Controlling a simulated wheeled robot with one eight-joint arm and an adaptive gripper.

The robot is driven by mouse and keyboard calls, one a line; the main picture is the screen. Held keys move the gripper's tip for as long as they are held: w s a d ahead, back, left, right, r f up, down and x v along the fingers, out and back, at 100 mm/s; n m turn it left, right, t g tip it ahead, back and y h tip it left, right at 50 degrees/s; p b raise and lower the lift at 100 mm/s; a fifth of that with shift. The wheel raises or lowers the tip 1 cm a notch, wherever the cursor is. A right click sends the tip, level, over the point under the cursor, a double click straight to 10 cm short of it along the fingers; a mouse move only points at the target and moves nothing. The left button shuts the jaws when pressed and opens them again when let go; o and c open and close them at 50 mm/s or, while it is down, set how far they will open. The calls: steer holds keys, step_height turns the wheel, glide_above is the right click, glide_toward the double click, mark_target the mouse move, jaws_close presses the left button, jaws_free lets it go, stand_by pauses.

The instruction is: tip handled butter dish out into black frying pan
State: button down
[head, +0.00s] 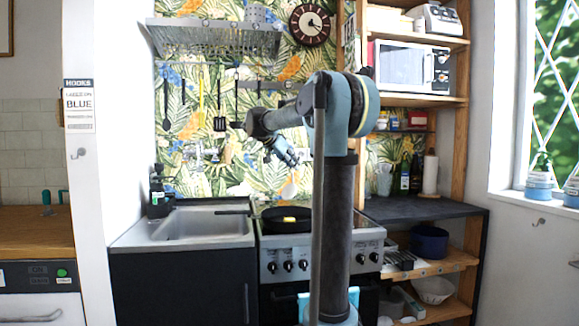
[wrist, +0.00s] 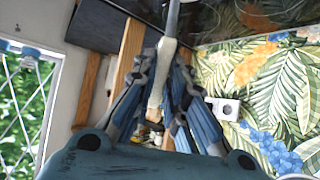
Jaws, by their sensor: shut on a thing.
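My gripper (head: 289,158) is above the stove, pointing down and to the right in the head view. In the wrist view its blue fingers (wrist: 165,62) are shut on a pale, narrow handle (wrist: 162,75), which I take to be the butter dish's. A small whitish oval (head: 289,189) shows just below the gripper in the head view and looks like the tilted dish; its inside cannot be made out. The black frying pan (head: 272,223) sits on the stove below. A small yellow piece (head: 289,219), like butter, shows at the pan, apart from the dish.
A sink (head: 200,228) with a dark tap lies left of the stove. Utensils (head: 219,112) hang on the wall behind, under a metal rack (head: 215,38). Wooden shelves with a microwave (head: 411,68) stand to the right. The dark counter (head: 420,208) there has free room.

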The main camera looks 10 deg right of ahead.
steer(key=shift+w+d+f+g+y, duration=0.35)
steer(key=shift+w+d+f+y, duration=0.15)
steer(key=shift+d, duration=0.2)
steer(key=shift+w+d+f+g+y, duration=0.3)
steer(key=shift+w+d+f+y, duration=0.1)
steer(key=shift+d+y, duration=0.25)
steer(key=shift+w+d+f+g+y, duration=0.35)
steer(key=shift+d+f+y, duration=0.15)
steer(key=shift+d, duration=0.2)
steer(key=d+f+y, duration=0.1)
steer(key=w+d+f+g+y, duration=0.2)
steer(key=f, duration=0.1)
steer(key=shift+d+y, duration=0.1)
steer(key=shift+y, duration=0.15)
